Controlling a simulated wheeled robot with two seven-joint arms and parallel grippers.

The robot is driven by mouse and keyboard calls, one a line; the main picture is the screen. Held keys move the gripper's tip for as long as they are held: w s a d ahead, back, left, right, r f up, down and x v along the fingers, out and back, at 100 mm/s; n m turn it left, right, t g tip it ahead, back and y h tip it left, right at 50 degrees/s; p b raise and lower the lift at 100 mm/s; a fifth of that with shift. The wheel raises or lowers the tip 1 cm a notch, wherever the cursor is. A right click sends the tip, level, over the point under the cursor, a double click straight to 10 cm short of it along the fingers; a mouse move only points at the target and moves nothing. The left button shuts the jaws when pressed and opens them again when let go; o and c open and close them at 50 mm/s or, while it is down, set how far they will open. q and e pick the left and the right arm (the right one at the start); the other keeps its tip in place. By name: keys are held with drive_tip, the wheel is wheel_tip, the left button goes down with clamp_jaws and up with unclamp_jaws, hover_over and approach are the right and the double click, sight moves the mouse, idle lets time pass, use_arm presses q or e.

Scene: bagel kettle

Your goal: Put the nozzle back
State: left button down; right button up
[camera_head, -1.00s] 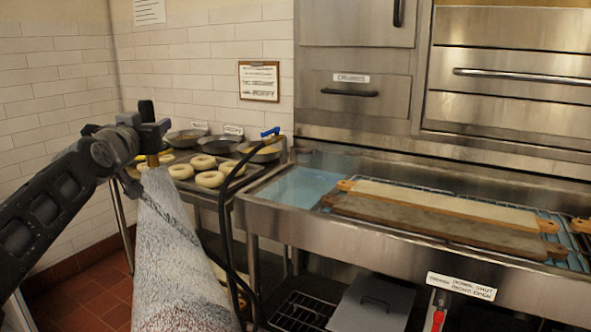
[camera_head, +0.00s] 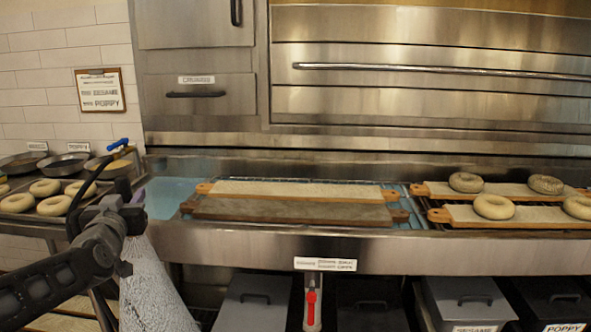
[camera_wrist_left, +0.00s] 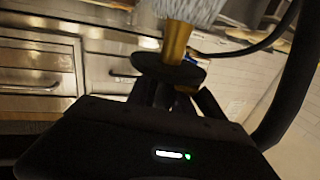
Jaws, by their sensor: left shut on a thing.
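My left gripper (camera_head: 122,208) is shut on the nozzle and holds it at the lower left, in front of the counter's left end. In the left wrist view the nozzle (camera_wrist_left: 176,42) is a brass tube with a dark round collar. The head view mostly hides it behind the gripper. A whitish, grainy cone (camera_head: 150,285), which looks like spray, spreads downward from it. A black hose (camera_head: 82,188) curves up behind the gripper. My right gripper is not in view.
A blue-handled tap (camera_head: 118,145) stands by the water-filled basin (camera_head: 168,196). A red lever (camera_head: 311,300) points down under the counter label. Boards (camera_head: 295,210) lie on the counter, and bagels (camera_head: 493,206) rest on boards at right. Dark-lidded bins (camera_head: 462,303) stand below.

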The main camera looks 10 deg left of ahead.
use_arm(q)
drive_tip(key=w+d+f+h, duration=0.1)
drive_tip(key=d+f, duration=0.3)
drive_tip(key=f, duration=0.1)
drive_tip(key=d+f+m+h, duration=0.1)
drive_tip(key=d+f, duration=0.3)
drive_tip(key=f, duration=0.1)
drive_tip(key=w+d+f, duration=0.1)
drive_tip(key=d+f, duration=0.3)
drive_tip(key=f, duration=0.1)
drive_tip(key=shift+w+m+h, duration=0.35)
drive_tip(key=shift+m+h, duration=0.05)
drive_tip(key=s+d+f+m+h, duration=0.1)
drive_tip(key=s+d+f, duration=0.2)
drive_tip(key=d+f, duration=0.35)
drive_tip(key=s+d+f+h, duration=0.1)
drive_tip(key=s+d+f, duration=0.25)
drive_tip(key=f, duration=0.55)
wheel_tip(320, 180, up, 25)
drive_tip(key=s+p, duration=0.1)
drive_tip(key=p, duration=1.6)
drive_tip(key=shift+s+d+t, duration=0.3)
drive_tip(key=shift+d, duration=0.1)
drive_tip(key=shift+a, duration=0.1)
